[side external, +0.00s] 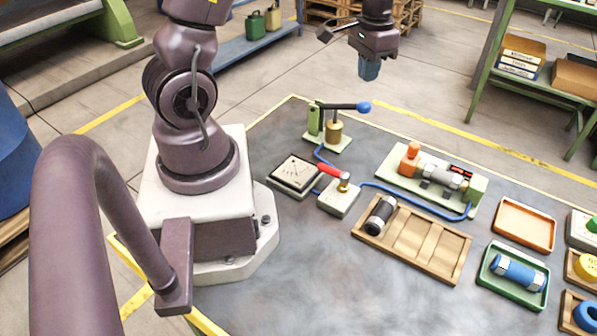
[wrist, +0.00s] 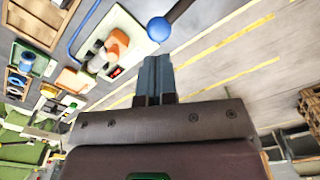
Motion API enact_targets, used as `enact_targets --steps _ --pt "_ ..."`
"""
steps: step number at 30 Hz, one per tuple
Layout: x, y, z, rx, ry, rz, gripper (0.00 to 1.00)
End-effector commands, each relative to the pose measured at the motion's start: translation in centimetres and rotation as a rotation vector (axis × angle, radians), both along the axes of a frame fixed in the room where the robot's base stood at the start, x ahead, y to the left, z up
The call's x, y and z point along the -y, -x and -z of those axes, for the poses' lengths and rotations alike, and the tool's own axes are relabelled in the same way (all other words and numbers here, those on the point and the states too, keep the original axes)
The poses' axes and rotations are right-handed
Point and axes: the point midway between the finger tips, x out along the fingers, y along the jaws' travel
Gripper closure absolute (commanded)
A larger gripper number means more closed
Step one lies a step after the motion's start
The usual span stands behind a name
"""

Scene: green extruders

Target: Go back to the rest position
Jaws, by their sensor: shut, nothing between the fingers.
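My gripper (side external: 369,70) is high above the far edge of the table in the side external view, pointing down. Its blue-grey fingers are together and hold nothing. In the wrist view the shut fingers (wrist: 155,75) show in the middle, apart from every object. The blue-knobbed lever (side external: 345,107) stands on its pale green base below my gripper. Its blue ball (wrist: 159,30) appears just beyond the fingertips in the wrist view, with no contact visible.
A red-handled valve (side external: 340,190), a fixture with an orange part (side external: 410,160), a wooden tray (side external: 447,258) with a dark cylinder (side external: 380,216), a green tray (side external: 490,290) with a blue cylinder (side external: 519,272), and an empty orange tray (side external: 524,224) occupy the table. The front middle is clear.

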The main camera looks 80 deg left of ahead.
Motion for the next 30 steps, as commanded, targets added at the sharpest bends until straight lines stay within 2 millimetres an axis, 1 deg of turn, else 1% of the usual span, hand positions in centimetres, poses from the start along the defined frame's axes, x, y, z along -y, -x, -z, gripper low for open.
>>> enact_targets --steps 7,8,9,10,14,18,21,24,27,30 --pt "0.0 0.1 0.0 -0.004 0.002 -0.018 1.00" --pt "0.2 0.4 0.3 -0.016 0.007 -0.031 1.00" --pt "0.6 1.2 0.7 -0.040 0.018 -0.048 1.00" --pt "1.1 1.8 0.4 -0.044 0.021 -0.058 1.00" --pt "3.6 3.3 -2.3 -0.017 0.014 -0.060 1.00" --pt "7.2 5.4 -5.9 0.050 -0.005 -0.026 1.00" --pt "9.7 7.1 -8.2 0.115 -0.020 0.012 1.00" --pt "12.0 9.0 -10.2 0.186 -0.034 0.057 1.00" --pt "14.0 10.9 -11.7 0.265 -0.046 0.109 1.00" --pt "15.4 12.4 -12.9 0.342 -0.056 0.161 1.00"
